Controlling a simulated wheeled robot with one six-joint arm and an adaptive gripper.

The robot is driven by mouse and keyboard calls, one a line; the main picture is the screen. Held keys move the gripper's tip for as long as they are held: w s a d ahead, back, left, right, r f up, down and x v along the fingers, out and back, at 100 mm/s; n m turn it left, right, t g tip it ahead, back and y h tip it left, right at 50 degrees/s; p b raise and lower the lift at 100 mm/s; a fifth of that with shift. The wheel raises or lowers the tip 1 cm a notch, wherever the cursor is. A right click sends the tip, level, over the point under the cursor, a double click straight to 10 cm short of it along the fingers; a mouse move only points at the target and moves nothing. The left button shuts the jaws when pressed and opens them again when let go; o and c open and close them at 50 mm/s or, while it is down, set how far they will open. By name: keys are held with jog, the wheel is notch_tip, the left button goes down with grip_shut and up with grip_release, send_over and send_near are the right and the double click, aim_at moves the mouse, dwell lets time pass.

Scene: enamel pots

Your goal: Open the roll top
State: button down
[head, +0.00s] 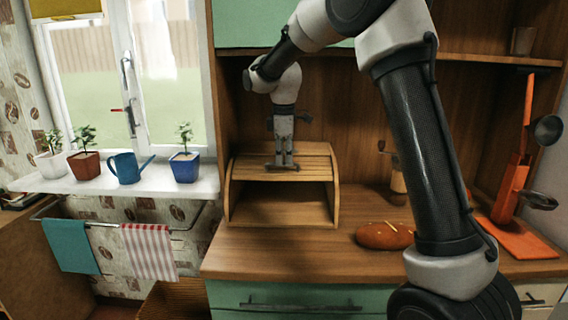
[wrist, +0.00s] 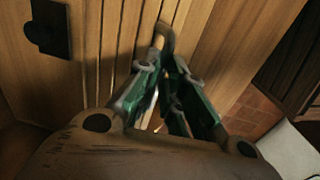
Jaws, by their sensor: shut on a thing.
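The wooden bread box (head: 231,201) stands on the counter below the shelf. Its slatted roll top (head: 310,162) is raised, and the front below it is open onto a shadowed inside. My gripper (head: 284,166) points down at the lower front edge of the roll top. In the wrist view my gripper (wrist: 163,68) has its fingers closed together at a small curved handle (wrist: 165,36) and is shut on it. The wooden slats run beside it. The fingers hide part of the handle.
A loaf (head: 385,235) lies on the counter right of the box, with a grinder-like wooden thing (head: 397,185) behind it. An orange utensil holder (head: 509,192) stands further right. Potted plants and a blue watering can (head: 125,168) line the windowsill. The counter before the box is clear.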

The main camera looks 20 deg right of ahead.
jog(key=shift+w+d+r, duration=0.15)
jog(key=shift+w+r, duration=0.05)
jog(key=shift+w, duration=0.2)
jog(key=shift+w+d+r, duration=0.15)
jog(key=shift+w+r, duration=0.05)
jog(key=shift+w, duration=0.2)
jog(key=c, duration=1.5)
grip_release()
jog(key=shift+s, duration=0.1)
